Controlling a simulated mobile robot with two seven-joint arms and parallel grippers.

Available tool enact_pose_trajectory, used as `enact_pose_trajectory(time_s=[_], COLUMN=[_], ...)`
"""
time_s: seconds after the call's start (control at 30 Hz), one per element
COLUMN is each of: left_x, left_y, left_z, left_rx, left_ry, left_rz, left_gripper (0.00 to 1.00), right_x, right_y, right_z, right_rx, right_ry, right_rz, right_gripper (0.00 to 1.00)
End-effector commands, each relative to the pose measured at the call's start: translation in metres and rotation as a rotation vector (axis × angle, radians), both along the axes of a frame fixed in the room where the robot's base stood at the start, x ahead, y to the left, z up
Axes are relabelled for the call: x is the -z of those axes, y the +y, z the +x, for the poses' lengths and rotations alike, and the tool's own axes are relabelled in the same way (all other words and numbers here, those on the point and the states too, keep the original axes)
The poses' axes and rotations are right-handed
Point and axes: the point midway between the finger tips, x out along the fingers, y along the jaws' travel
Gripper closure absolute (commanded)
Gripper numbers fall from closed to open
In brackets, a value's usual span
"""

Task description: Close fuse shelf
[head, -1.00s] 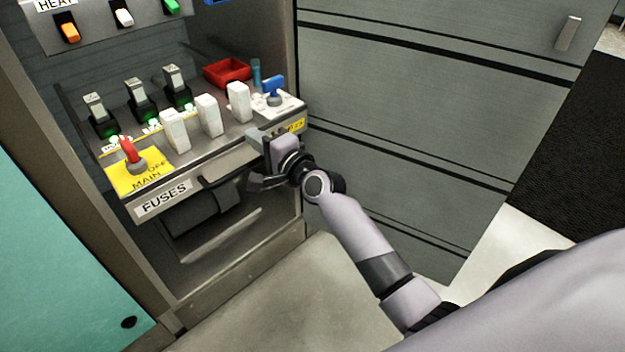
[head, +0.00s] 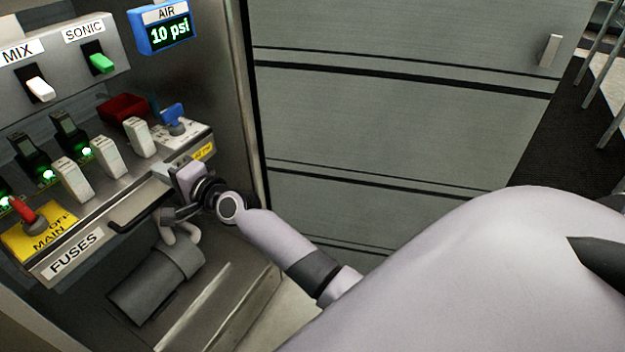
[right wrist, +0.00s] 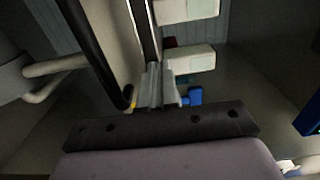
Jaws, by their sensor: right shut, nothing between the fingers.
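The fuse shelf is a metal shelf with a FUSES label (head: 75,254) and a dark bar handle (head: 140,215) on its front. It sits back inside the cabinet, its rear under the upper switch panel. My right gripper (head: 163,188) is shut and empty at the shelf's front, just right of the handle. It appears to press against the front, but contact is partly hidden. In the right wrist view the closed fingers (right wrist: 156,85) point toward the shelf, with the handle to their left. My left gripper is out of view.
White blocks (head: 110,157), a red lever (head: 28,216), a blue knob (head: 173,119) and a red tray (head: 122,108) are on the shelf. A grey cylinder (head: 155,280) lies below. The cabinet's side wall (head: 235,100) stands close right of my gripper.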

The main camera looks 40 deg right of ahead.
Motion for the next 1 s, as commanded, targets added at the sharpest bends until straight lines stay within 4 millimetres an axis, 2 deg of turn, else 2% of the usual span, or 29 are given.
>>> enact_pose_trajectory(time_s=[1.0], left_x=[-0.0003], left_y=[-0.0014], left_z=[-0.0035], left_rx=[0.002], left_ry=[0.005], left_rz=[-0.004], left_gripper=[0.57], right_x=[-0.0024], right_y=[0.0002], right_z=[0.0011], right_rx=[0.004], right_ry=[-0.004], right_rz=[0.004], right_gripper=[1.0])
